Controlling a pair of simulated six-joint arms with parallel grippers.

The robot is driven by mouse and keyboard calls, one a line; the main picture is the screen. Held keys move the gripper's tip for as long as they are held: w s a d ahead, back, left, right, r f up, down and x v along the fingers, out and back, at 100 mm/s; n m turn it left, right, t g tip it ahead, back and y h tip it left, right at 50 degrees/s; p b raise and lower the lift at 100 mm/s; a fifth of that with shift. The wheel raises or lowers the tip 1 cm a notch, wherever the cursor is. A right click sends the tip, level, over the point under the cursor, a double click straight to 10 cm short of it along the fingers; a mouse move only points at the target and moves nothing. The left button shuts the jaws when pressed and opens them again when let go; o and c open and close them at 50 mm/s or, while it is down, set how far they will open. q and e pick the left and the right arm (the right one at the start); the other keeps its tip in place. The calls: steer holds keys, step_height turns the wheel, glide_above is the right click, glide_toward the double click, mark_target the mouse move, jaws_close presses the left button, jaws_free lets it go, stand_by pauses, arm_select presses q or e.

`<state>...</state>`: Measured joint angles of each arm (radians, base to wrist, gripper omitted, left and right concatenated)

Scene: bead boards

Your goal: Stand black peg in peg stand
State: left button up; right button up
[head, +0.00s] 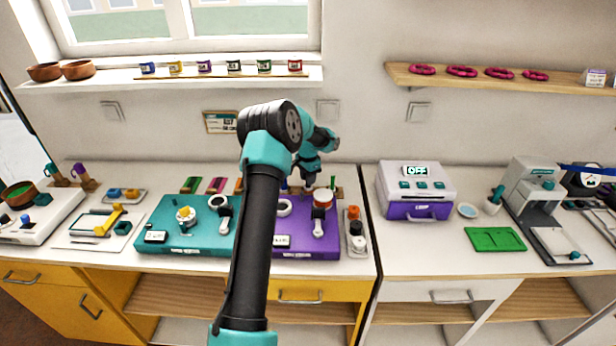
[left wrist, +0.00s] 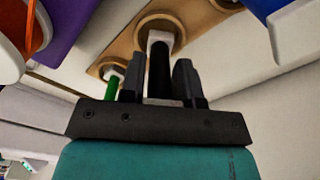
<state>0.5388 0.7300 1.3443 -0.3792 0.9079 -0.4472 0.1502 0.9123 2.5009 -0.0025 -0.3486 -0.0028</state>
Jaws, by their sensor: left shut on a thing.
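My left gripper (head: 312,184) is at the back of the counter, over the wooden peg stand (head: 338,193) behind the purple board. In the left wrist view its fingers (left wrist: 157,80) are shut on the black peg (left wrist: 160,72). The peg points at a round socket of the wooden peg stand (left wrist: 127,42); I cannot tell if its end is inside. A green peg (left wrist: 111,88) stands in another socket beside it. In the head view the gripper hides the black peg. My right gripper is not in view.
The purple board (head: 300,240) with rings and a lever lies just in front of the stand; a teal board (head: 180,238) is to its left. The wall is close behind. A purple-fronted box (head: 415,190) stands further right.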

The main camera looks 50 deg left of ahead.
arm_select(q)
steer(key=shift+f, duration=0.35)
stand_by(0.5)
steer(key=o, duration=1)
steer(key=shift+r, duration=0.1)
steer(key=shift+r, duration=3.4)
